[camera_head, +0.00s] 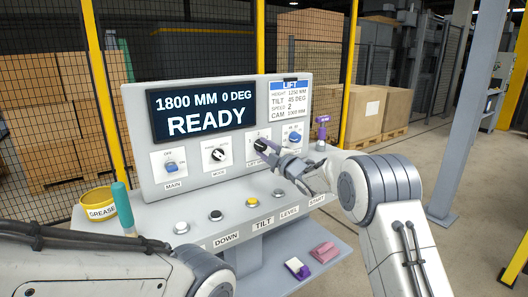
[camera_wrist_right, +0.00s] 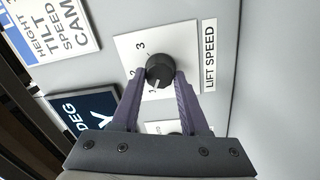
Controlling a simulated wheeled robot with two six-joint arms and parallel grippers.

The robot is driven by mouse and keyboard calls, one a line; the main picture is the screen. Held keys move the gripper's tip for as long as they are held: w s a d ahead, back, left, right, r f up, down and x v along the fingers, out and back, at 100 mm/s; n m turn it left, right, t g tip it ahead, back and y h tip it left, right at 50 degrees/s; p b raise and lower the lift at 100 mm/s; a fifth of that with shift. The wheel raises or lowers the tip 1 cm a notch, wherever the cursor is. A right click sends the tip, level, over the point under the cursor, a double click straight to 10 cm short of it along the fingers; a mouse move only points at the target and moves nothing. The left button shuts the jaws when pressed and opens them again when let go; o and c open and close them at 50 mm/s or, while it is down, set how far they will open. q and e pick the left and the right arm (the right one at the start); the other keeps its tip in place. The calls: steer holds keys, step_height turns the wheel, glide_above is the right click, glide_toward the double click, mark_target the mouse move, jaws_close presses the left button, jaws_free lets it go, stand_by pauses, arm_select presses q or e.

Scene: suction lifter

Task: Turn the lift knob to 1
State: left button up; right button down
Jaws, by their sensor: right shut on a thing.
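The black lift speed knob (camera_wrist_right: 160,71) sits on a white plate marked 1, 2 and 3 and labelled LIFT SPEED. Its white pointer line appears to point at or close to the 1. In the head view the knob (camera_head: 260,144) is partly covered by my right gripper (camera_head: 268,150). My right gripper's purple fingers (camera_wrist_right: 158,82) are shut on the knob's two sides in the wrist view. My left arm shows at the lower left of the head view, but its gripper is out of frame.
The screen (camera_head: 203,108) reads 1800 MM 0 DEG READY. A card (camera_head: 290,100) lists lift settings, including speed 2. Main (camera_head: 171,166), mode (camera_head: 218,155) and blue (camera_head: 295,137) knobs flank the lift knob. Buttons, a teal-handled tool (camera_head: 122,205) and a grease tub (camera_head: 99,202) are nearby.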

steer(key=shift+a, duration=0.1)
steer(key=shift+c, duration=2.1)
jaws_free()
steer(key=shift+s+d, duration=0.35)
steer(key=shift+s, duration=0.1)
steer(key=b+v, duration=0.1)
steer(key=v, duration=0.8)
steer(key=shift+s+d+b, duration=0.1)
steer(key=shift+s+b, duration=0.15)
steer(key=shift+b, duration=0.1)
